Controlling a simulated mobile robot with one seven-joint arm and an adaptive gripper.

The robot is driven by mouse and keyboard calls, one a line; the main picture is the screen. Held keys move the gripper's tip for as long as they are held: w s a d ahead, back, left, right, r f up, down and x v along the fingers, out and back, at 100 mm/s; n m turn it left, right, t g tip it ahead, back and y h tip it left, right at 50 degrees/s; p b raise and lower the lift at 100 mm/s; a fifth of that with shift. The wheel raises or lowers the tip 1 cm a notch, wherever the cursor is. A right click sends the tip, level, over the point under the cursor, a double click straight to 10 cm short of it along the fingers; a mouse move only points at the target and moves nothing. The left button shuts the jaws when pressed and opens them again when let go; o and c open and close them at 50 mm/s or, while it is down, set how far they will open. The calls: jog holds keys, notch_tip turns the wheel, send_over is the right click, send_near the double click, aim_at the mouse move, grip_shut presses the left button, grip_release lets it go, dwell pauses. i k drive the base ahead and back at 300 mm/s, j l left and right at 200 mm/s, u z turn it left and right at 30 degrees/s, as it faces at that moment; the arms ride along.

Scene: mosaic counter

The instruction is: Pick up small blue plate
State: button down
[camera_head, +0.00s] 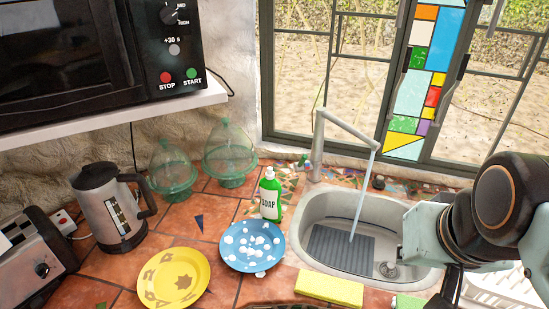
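The small blue plate (238,259) lies on the tiled counter in the middle of the head view, covered with white spots. It sits in front of the green soap bottle and left of the sink. My arm comes in from the right, over the right side of the sink. A dark part that seems to be my gripper (451,288) shows at the lower right, well apart from the plate. Its fingertips are cut off or hidden, so I cannot see whether it is open or holds anything.
A yellow plate (189,264) lies left of the blue one. The soap bottle (271,197) stands close behind it. A kettle (107,205), toaster (32,262) and glass domes (230,152) stand left and behind.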

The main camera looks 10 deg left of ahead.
aim_at(256, 245)
jog(key=u, duration=1.15)
